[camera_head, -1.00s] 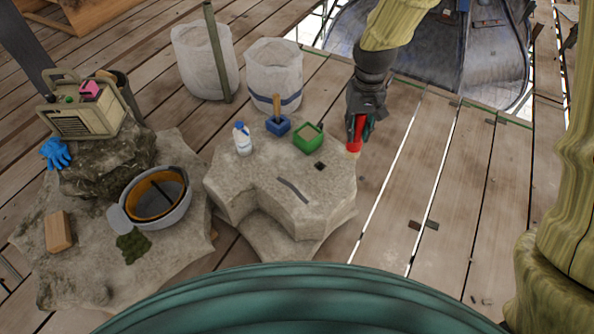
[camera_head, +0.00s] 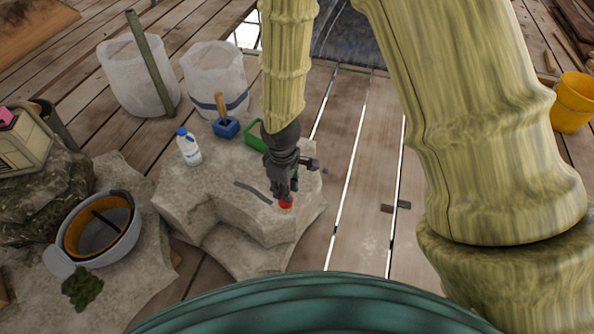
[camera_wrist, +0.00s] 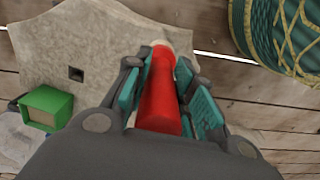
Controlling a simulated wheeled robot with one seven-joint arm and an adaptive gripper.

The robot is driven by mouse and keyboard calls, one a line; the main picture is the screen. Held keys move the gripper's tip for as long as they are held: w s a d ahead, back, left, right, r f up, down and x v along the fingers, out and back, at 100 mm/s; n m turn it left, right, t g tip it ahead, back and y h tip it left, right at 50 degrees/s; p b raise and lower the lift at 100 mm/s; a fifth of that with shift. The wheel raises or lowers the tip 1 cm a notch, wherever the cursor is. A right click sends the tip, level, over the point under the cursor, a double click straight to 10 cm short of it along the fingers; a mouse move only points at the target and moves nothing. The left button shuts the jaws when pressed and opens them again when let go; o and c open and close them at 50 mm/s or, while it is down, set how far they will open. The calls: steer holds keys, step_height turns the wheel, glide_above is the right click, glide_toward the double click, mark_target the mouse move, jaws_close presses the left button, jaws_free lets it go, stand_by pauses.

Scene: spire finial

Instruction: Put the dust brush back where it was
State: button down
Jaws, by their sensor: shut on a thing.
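My gripper (camera_head: 284,194) is shut on a red, round-bodied thing with a pale tip, which I take for the dust brush (camera_head: 286,204). In the wrist view the dust brush (camera_wrist: 160,95) lies between the two teal-padded fingers (camera_wrist: 162,90), its pale end pointing away from me. In the head view it is over the front right part of the pale stone block (camera_head: 190,205). I cannot tell whether its tip touches the stone. The wrist view shows a small dark square (camera_wrist: 76,74) on the stone, left of the brush; in the head view it is hidden.
On the block stand a white bottle (camera_head: 188,148), a blue box with a wooden handle (camera_head: 226,127) and a green box (camera_head: 255,136), partly behind my arm. A dark strip (camera_head: 253,192) lies left of my gripper. A grey helmet-like bowl (camera_head: 120,243) sits at left.

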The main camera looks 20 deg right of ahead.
steer(key=w+d+f+b, duration=0.2)
steer(key=w+d, duration=0.1)
steer(key=w, duration=0.3)
steer(key=w+d+f+b, duration=0.2)
steer(key=w+d+b, duration=0.1)
steer(key=w, duration=0.3)
steer(key=shift+w+d+f, duration=0.25)
steer(key=shift+d+f, duration=0.15)
steer(key=shift+d, duration=0.1)
steer(key=shift+f, duration=0.1)
steer(key=c, duration=1.2)
jaws_free()
step_height(320, 180, up, 12)
steer(key=p, duration=0.4)
steer(key=shift+p, duration=0.35)
